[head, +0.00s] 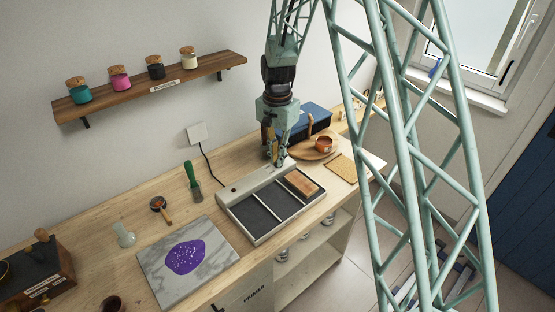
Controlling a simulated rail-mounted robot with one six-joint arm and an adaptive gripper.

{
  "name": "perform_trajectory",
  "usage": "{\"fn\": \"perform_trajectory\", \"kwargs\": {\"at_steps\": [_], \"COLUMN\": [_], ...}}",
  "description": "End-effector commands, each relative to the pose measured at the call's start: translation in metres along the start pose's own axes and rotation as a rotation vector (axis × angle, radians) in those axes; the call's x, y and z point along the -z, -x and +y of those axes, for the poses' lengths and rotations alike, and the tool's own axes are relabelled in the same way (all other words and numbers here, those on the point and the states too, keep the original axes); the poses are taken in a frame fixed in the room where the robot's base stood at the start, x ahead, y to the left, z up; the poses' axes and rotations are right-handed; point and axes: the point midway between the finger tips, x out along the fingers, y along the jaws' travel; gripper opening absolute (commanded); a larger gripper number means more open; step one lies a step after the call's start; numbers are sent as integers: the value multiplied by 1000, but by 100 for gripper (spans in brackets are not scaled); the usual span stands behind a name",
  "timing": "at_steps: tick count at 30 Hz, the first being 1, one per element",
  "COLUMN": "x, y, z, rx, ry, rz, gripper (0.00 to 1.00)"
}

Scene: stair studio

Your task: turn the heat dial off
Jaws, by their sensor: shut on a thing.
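A grey warming tray (224,205) with dark panels sits on the wooden bench, with a pale control strip (250,183) along its back edge. My gripper (277,162) points down at the right part of this strip. Its fingers are shut at the strip's surface, where the heat dial appears to be. The fingers hide the dial, so I cannot see its pointer or setting. A small dark spot (234,190) shows near the strip's left end.
A wooden block (301,183) lies in the tray's right compartment. A green-handled tool (192,178) and marble slab (165,282) are to the left. A blue box (312,118) and round board with a copper cup (323,144) stand behind right. A cable runs to the wall socket (197,133).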

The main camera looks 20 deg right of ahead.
Motion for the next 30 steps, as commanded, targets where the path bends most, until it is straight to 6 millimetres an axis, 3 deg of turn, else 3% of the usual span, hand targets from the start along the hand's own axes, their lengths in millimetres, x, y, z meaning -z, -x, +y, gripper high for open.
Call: {"fn": "perform_trajectory", "kwargs": {"at_steps": [12, 29, 30], "x": [0, 0, 0], "y": [0, 0, 0], "z": [1, 1, 1], "rx": [1, 0, 1], "ry": [214, 253, 253], "rz": [1, 1, 1], "gripper": [0, 0, 8]}}
